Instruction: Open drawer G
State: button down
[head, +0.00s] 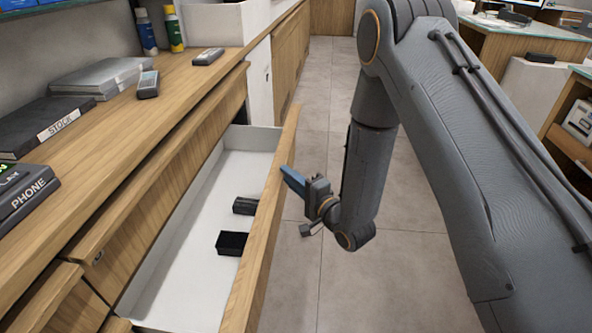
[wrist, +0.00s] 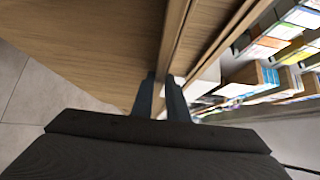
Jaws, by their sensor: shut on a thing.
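A wide drawer stands pulled out from the left counter, with a wooden front (head: 262,235) and a white interior (head: 190,245). No letter on it is readable, so I cannot tell whether it is G. A black box (head: 232,243) and a dark grey item (head: 244,205) lie inside. My gripper (head: 289,178) is at the outer side of the drawer front, near its top edge. In the wrist view my gripper (wrist: 164,88) has its fingers close together against a wooden edge (wrist: 173,40). It is shut on the drawer front; the exact contact is partly hidden.
The wooden counter top (head: 150,120) holds a phone box (head: 25,195), a stock binder (head: 45,125), a grey binder (head: 100,78) and small handheld devices. Tiled floor (head: 320,100) is clear along the aisle. Another counter (head: 525,55) stands at right. Colourful packages (wrist: 275,45) show in the wrist view.

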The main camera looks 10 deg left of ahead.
jog(key=shift+s+d, duration=0.1)
jog(key=shift+d, duration=0.25)
jog(key=c, duration=1.7)
grip_release()
jog(key=shift+c, duration=0.2)
jog(key=v, duration=0.7)
jog(key=shift+s+d, duration=0.15)
jog(key=shift+d, duration=0.2)
